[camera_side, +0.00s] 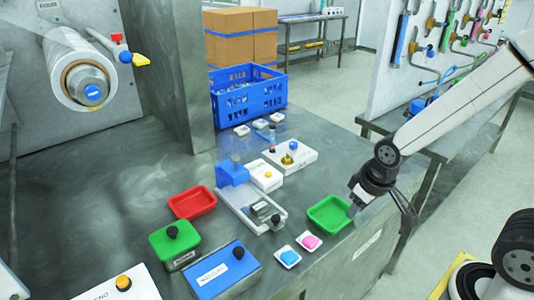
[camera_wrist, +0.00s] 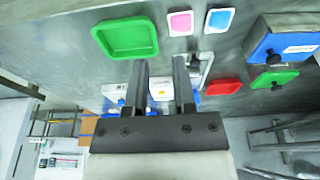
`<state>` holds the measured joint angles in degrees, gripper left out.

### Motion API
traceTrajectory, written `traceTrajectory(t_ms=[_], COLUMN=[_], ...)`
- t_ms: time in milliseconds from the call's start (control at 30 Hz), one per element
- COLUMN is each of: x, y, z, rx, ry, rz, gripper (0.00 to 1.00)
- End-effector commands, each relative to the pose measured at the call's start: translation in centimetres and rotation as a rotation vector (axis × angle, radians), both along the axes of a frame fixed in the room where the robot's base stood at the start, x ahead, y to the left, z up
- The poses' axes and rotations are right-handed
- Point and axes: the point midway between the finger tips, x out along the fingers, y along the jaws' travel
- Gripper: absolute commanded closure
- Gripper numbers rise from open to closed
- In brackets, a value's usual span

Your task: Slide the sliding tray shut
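The sliding tray (camera_side: 245,203) is a light grey, shallow tray that reaches out from a blue block (camera_side: 233,173) on the metal bench, in the middle of the side view. A black knob (camera_side: 276,218) stands at its near end, with a dark object beside it. In the wrist view the sliding tray (camera_wrist: 208,62) is mostly hidden behind my right finger. My gripper (camera_wrist: 160,66) is open and empty, with a clear gap between its fingers. In the side view it hangs to the right of the tray, beside the green dish, apart from the knob.
The green dish (camera_side: 329,214) lies between my gripper and the tray. Pink (camera_side: 309,241) and blue (camera_side: 289,257) small dishes sit in front. A red dish (camera_side: 192,202), green box (camera_side: 174,243) and blue box (camera_side: 222,270) stand left. A white device (camera_side: 291,157) stands behind.

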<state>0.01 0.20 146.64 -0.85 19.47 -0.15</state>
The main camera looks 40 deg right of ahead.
Motion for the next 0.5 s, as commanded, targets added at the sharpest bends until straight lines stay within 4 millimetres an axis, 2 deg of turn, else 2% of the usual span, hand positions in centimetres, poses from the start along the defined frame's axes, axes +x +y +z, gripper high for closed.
traceTrajectory(t_ms=[33, 67, 100, 267, 500], x=[0.1, 0.3, 0.5, 1.7, 4.3], y=[-0.1, -0.2, -0.3, -0.8, -0.6], z=[-0.1, -0.1, -0.2, -0.5, -1.2], rx=[-0.009, -0.016, -0.026, -0.091, -0.197], ry=[-0.005, -0.010, -0.019, -0.071, -0.185], rz=[0.014, 0.027, 0.046, 0.176, 0.489], gripper=[0.85, 0.95, 1.00, 1.00, 1.00])
